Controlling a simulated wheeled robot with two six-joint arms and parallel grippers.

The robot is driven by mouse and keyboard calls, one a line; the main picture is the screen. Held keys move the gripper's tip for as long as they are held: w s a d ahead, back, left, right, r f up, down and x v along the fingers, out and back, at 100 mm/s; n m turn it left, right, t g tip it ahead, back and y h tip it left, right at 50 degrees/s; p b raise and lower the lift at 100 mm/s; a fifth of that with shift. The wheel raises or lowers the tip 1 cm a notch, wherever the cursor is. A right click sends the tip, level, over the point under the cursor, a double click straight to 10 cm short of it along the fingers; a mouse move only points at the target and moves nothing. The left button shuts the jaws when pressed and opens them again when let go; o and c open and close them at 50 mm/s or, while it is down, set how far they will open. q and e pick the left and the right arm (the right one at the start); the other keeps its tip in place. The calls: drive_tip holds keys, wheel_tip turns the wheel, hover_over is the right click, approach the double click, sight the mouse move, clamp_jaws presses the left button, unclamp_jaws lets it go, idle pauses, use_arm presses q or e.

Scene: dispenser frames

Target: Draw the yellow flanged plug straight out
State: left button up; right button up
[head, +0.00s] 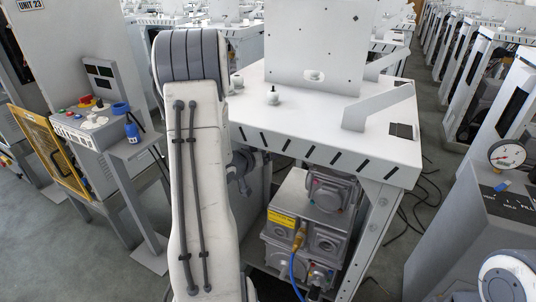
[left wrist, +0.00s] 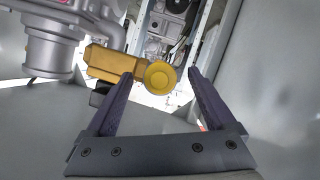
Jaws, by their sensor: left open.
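The yellow flanged plug (left wrist: 160,76) shows its round face in the left wrist view. A darker yellow blocky body (left wrist: 112,63) extends to the left behind it, beside a grey flanged pipe. My left gripper (left wrist: 161,72) is open, one finger on each side of the round face in the picture. I see clear gaps beside it and no contact; how far the tips are from it in depth I cannot tell. In the head view my left arm hides the area around its gripper, and I cannot make out the plug there. My right gripper is in neither view.
A grey valve block (head: 325,230) with a brass fitting and blue hose (head: 293,275) sits in the white frame (head: 385,215). Grey panels flank the gripper in the wrist view. A console (head: 95,130) stands left, a gauge panel (head: 507,155) right. Cables lie on the floor.

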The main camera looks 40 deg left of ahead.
use_arm(q)
clamp_jaws()
drive_tip(key=s+d, duration=0.1)
drive_tip(key=s, duration=0.5)
drive_tip(key=shift+s+d, duration=0.2)
drive_tip(key=shift+d, duration=0.05)
idle(0.6)
idle(0.5)
